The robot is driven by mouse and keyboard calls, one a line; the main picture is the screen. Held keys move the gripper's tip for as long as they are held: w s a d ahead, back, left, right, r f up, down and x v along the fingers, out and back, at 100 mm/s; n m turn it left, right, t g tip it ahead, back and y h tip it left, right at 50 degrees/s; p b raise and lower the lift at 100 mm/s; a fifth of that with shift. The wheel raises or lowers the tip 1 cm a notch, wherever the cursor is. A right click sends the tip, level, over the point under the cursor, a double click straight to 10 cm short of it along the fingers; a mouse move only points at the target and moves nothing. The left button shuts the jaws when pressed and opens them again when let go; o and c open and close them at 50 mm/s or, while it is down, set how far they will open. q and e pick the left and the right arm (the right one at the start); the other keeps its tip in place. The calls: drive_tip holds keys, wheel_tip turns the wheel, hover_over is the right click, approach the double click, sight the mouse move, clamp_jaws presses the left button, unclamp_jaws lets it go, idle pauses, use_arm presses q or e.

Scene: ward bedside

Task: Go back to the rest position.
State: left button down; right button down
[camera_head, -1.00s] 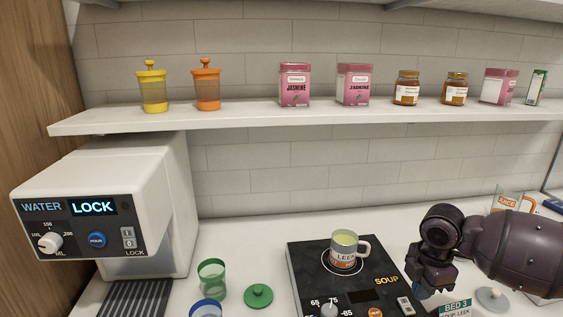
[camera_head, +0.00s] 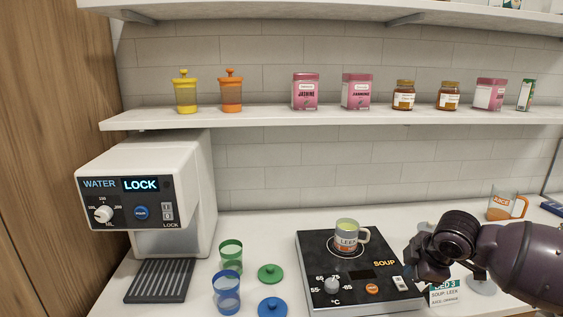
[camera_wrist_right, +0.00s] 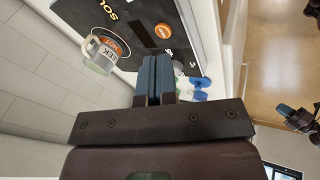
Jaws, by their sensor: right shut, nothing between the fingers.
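My right gripper (camera_head: 428,268) is in the lower right of the head view, in front of the soup warmer's right edge. In the right wrist view its two blue fingers (camera_wrist_right: 155,82) are together with nothing between them. A dark part with a blue tip at the right edge of the right wrist view looks like my left gripper (camera_wrist_right: 297,117); its fingers are too small to read. My left gripper is not in the head view.
The soup warmer (camera_head: 318,287) bears a leek soup mug (camera_head: 346,238). A bed card (camera_head: 445,292) stands close to my right gripper. Green (camera_head: 231,258) and blue (camera_head: 227,295) cups stand beside the water dispenser (camera_head: 150,180). A juice mug (camera_head: 503,203) stands at back right. A shelf (camera_head: 270,117) runs above.

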drive_tip(key=a+f+m+t+y, duration=0.2)
drive_tip(key=a+m+t+y, duration=0.3)
drive_tip(key=a+t, duration=0.4)
drive_tip(key=s+d+f+m+h, duration=0.2)
drive_tip(key=s+f+m, duration=0.1)
drive_tip(key=s+f, duration=0.4)
drive_tip(key=s+d+f+m+g+h, duration=0.1)
drive_tip(key=s+d+f+m+h, duration=0.1)
drive_tip(key=s+f, duration=0.5)
drive_tip(key=s+d+f+m+g+h, duration=0.1)
drive_tip(key=s+d+f+m+h, duration=0.1)
drive_tip(key=s+f, duration=0.6)
drive_tip(key=s+d+m, duration=0.1)
drive_tip(key=s+m, duration=0.1)
drive_tip(key=s, duration=0.3)
drive_tip(key=shift+s+d+m+h, duration=0.15)
drive_tip(key=shift+m+h, duration=0.15)
drive_tip(key=shift+m, duration=0.1)
